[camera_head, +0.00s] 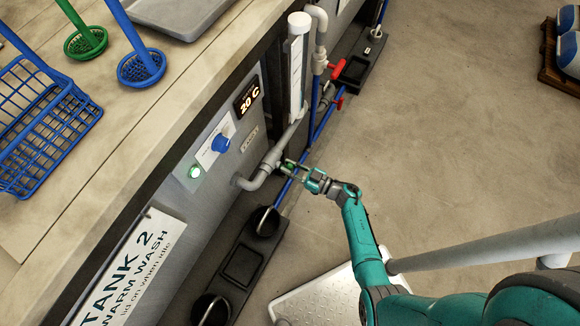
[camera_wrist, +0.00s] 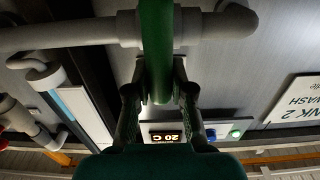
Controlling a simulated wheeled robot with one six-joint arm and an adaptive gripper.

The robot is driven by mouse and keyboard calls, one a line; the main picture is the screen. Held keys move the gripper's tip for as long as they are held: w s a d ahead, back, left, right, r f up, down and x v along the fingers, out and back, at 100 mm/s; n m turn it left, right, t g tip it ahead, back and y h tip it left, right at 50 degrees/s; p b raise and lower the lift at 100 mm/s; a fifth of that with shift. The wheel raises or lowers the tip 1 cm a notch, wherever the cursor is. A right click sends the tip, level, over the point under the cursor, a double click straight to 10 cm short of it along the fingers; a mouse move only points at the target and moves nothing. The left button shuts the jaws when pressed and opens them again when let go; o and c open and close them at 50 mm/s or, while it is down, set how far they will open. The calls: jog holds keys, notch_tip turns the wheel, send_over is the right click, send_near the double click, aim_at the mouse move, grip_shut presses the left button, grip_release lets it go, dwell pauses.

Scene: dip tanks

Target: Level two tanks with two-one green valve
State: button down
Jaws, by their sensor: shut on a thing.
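The green valve handle (camera_wrist: 156,40) runs down the middle of the wrist view, between the two fingers of my gripper (camera_wrist: 158,88), which are shut on it. In the head view my gripper (camera_head: 291,168) reaches the pipe at the front of tank 2, and only a bit of green shows between the fingers. The grey pipe (camera_head: 270,160) comes out of the tank 2 panel (camera_head: 210,185) and meets the upright pipework; it also crosses the top of the wrist view (camera_wrist: 75,36). The valve body is mostly hidden by my gripper.
A white sight tube (camera_head: 297,75) stands beside the pipe. Red valve handles (camera_head: 338,68) are farther along. The panel has a 20 C display (camera_head: 247,95), a blue knob (camera_head: 221,144) and a green light (camera_head: 194,171).

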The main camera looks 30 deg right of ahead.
jog(key=n, duration=0.4)
jog(key=shift+s+a+f+n, duration=0.15)
jog(key=shift+s+a+n, duration=0.15)
jog(key=shift+a, duration=0.1)
jog(key=n, duration=0.3)
jog(key=f+n, duration=0.1)
jog(key=n, duration=0.2)
jog(key=a+n, duration=0.1)
jog(key=n, duration=0.2)
jog(key=shift+s+f, duration=0.2)
jog(key=shift+s, duration=0.2)
jog(key=shift+a+f+n, duration=0.1)
jog(key=shift+f+n, duration=0.15)
jog(key=shift+n, duration=0.85)
jog(key=shift+f+n, duration=0.2)
jog(key=shift+n, duration=0.9)
jog(key=c, duration=1)
grip_release()
